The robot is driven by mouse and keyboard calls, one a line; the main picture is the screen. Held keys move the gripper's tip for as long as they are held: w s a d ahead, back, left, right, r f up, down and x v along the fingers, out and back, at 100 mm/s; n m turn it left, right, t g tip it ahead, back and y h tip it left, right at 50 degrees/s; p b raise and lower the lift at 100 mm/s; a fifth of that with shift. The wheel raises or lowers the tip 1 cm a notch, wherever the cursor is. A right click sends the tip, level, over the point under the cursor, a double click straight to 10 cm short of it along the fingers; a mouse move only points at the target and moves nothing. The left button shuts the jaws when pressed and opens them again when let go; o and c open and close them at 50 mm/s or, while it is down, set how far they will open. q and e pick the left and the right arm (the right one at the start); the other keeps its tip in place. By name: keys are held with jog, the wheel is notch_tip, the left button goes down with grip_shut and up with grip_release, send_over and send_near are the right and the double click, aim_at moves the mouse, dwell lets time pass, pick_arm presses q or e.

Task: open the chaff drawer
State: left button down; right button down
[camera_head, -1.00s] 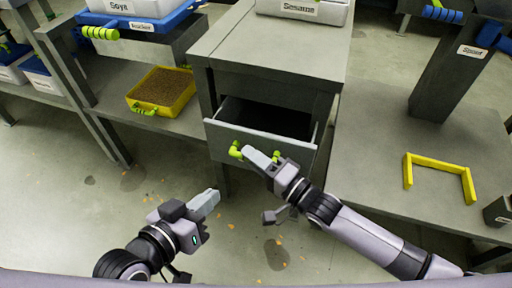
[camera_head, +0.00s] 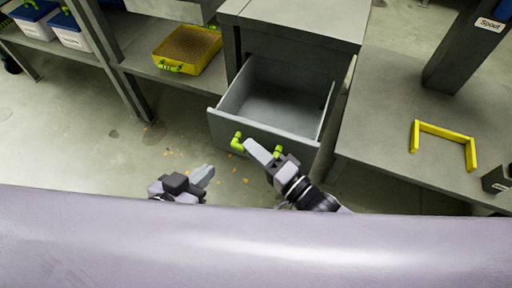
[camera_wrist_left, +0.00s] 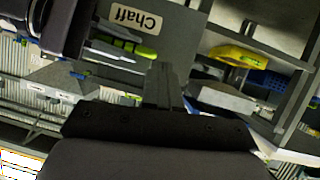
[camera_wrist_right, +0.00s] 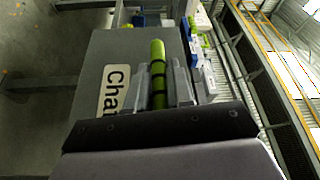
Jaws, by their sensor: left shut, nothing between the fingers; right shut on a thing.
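The chaff drawer (camera_head: 265,134) is a grey drawer pulled well out of its cabinet, and its inside looks empty. Its green bar handle (camera_head: 237,143) is on the front face. My right gripper (camera_head: 262,155) is shut on the handle. In the right wrist view the green handle (camera_wrist_right: 158,70) lies between the fingers beside the Chaff label (camera_wrist_right: 112,92). My left gripper (camera_head: 204,174) is shut and empty, low and left of the drawer front. The left wrist view shows its closed fingers (camera_wrist_left: 163,85) and the Chaff label (camera_wrist_left: 136,18).
A yellow tray (camera_head: 190,50) of brown grains sits on the shelf left of the cabinet. A yellow U-shaped frame (camera_head: 445,130) is on the right table (camera_head: 400,105). The floor (camera_head: 85,110) before the shelf is free, with scattered orange bits.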

dwell(0.3)
jog(key=c, duration=1.1)
grip_release()
jog(key=shift+r, duration=0.1)
